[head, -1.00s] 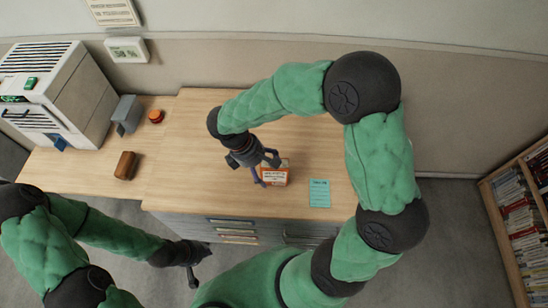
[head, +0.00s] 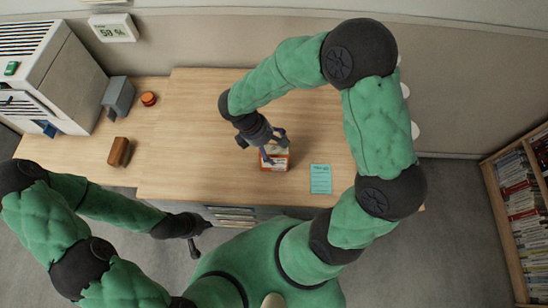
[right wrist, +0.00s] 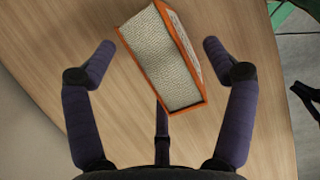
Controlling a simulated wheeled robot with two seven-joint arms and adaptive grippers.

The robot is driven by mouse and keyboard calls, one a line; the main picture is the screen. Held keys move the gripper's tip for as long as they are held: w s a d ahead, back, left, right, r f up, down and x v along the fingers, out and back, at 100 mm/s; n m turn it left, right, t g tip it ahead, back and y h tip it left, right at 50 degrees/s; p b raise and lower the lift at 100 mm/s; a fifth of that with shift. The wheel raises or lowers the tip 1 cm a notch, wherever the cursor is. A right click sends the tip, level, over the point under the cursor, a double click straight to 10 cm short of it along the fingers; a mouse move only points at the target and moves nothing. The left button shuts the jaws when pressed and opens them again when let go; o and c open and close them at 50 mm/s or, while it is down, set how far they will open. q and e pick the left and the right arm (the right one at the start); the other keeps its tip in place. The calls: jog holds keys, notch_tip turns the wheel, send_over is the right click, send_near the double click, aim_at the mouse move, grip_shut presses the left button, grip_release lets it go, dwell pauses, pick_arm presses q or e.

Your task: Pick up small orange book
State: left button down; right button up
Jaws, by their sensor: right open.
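The small orange book (head: 274,158) stands on the wooden desk, with a white label facing toward me. In the right wrist view its orange cover edges and pale page block (right wrist: 163,62) lie between the spread fingers. My right gripper (head: 270,143) is open right at the book, with its fingers to either side and apart from it; it also shows in the right wrist view (right wrist: 157,62). My left gripper (head: 195,248) hangs low at the front of the desk, away from the book. Its jaws are too small and dark to read.
A teal card (head: 320,179) lies right of the book. A brown block (head: 119,152), a grey box (head: 118,97) and a round orange item (head: 149,99) sit on the left desk part, beside a large white machine (head: 55,75). A bookshelf (head: 520,210) stands at right.

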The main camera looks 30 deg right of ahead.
jog(key=b+x, duration=0.1)
jog(key=x, duration=0.3)
jog(key=shift+s+d+f, duration=0.15)
jog(key=shift+d+f, duration=0.05)
jog(key=c, duration=1.5)
jog(key=shift+o, duration=0.2)
jog(key=shift+r, duration=0.2)
